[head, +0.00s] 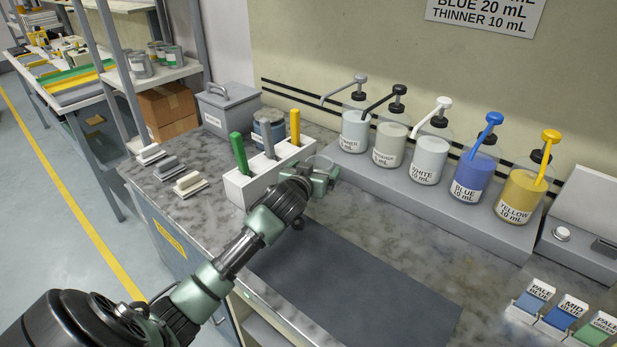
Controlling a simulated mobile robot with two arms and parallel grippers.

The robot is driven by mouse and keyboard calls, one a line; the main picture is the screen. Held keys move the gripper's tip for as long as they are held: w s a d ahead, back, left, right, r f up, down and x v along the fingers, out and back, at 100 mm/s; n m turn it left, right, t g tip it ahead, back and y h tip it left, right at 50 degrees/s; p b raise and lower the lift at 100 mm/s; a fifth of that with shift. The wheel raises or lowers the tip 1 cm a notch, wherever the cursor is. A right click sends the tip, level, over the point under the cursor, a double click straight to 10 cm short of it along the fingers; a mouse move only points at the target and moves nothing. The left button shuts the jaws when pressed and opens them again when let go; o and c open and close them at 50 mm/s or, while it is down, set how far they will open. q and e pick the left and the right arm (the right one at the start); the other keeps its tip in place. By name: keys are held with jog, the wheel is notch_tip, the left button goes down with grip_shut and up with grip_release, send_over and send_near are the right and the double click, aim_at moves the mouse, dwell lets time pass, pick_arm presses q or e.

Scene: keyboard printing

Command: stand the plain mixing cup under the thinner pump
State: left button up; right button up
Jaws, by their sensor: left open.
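The thinner pump bottle (355,131) is the leftmost of a row of pump bottles and has a grey spout reaching out to the left. A clear cup (319,161) shows just behind my left gripper (327,180); only its rim and upper part are seen, and I see no marking on it. My left gripper is open at the cup, left of and in front of the thinner bottle. I cannot tell whether the cup is between the fingers or just behind them. My right gripper is not in view.
Several other pump bottles, including white (429,160), blue (474,177) and yellow (520,193), share a grey shelf (450,203). A white holder (240,189) with colored-handled tools stands left of my gripper. A dark mat (350,285) lies clear in front. Color cards (533,298) stand at lower right.

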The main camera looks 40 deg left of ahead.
pick_arm(q)
jog(key=v, duration=0.8)
